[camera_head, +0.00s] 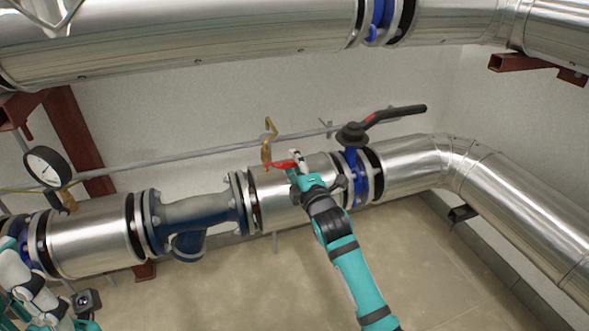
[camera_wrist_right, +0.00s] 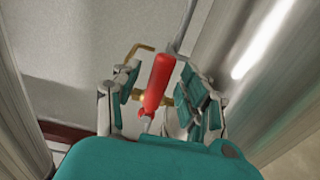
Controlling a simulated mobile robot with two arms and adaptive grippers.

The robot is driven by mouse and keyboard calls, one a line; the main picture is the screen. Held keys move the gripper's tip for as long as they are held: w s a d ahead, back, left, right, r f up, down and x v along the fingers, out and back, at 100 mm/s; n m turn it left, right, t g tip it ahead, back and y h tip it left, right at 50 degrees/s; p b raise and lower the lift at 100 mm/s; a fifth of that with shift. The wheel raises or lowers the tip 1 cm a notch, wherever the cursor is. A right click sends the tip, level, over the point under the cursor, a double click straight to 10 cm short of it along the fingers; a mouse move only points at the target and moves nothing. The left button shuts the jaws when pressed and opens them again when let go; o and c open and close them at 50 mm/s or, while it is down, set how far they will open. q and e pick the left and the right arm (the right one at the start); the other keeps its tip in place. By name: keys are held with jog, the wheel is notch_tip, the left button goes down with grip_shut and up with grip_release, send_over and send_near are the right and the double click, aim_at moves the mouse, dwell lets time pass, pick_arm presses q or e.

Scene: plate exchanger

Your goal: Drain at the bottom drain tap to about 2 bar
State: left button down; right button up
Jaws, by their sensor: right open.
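The brass tap (camera_head: 266,152) with a red lever (camera_head: 281,165) stands on the lower, metal-clad pipe in the head view. My right gripper (camera_head: 297,160) is at the lever. In the right wrist view, the red lever (camera_wrist_right: 159,80) lies between the two open fingers of my right gripper (camera_wrist_right: 160,92), with a gap visible on each side. Part of the brass fitting (camera_wrist_right: 140,50) shows behind. A round pressure gauge (camera_head: 47,166) is at the far left of the head view; its reading is too small to tell. My left arm shows at the lower left; its finger state is unclear.
A large valve with a long black handle (camera_head: 397,113) stands right of the tap. A blue strainer body (camera_head: 195,215) sits in the line to its left. An upper clad pipe (camera_head: 190,40) crosses above, and a thin grey pipe runs along the wall. The floor below is clear.

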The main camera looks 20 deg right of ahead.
jog(key=shift+w, duration=0.4)
jog(key=shift+c, duration=0.2)
grip_shut()
